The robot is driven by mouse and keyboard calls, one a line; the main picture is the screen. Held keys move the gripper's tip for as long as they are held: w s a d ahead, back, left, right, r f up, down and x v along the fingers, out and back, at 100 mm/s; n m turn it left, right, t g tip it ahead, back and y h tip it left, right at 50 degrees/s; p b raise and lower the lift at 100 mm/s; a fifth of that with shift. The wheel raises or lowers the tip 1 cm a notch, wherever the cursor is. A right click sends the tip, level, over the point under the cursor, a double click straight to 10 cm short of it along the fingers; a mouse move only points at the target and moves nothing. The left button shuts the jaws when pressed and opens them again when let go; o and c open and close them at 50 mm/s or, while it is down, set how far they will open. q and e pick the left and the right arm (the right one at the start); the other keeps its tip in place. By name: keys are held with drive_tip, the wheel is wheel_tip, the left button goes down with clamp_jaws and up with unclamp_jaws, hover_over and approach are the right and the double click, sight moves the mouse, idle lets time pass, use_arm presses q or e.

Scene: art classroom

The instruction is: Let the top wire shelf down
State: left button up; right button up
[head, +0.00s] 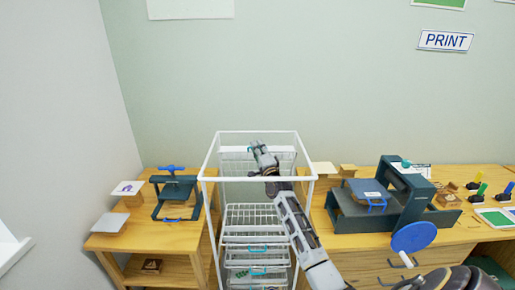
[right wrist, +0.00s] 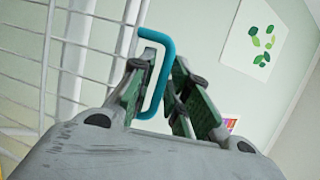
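The white wire rack (head: 211,205) stands in the middle of the head view. Its top wire shelf (head: 286,158) is raised, tilted up toward the back inside the upper frame; my gripper and arm hide part of it. Its wires also show at the left of the right wrist view (right wrist: 25,72). My right gripper (head: 257,146) reaches over the rack's front to this shelf. In the right wrist view, its fingers (right wrist: 165,68) close around one bar of the teal loop handle (right wrist: 164,50). My left gripper is out of view.
Lower wire shelves (head: 252,216) with teal handles lie level below. A wooden table with a small blue press (head: 177,188) stands left. A wooden bench at right holds a larger dark press (head: 412,190) with a blue disc (head: 413,237). The rack's white posts flank my arm.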

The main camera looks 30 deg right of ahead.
drive_tip(key=shift+c, duration=0.2)
clamp_jaws()
drive_tip(key=shift+f, duration=0.1)
idle(0.4)
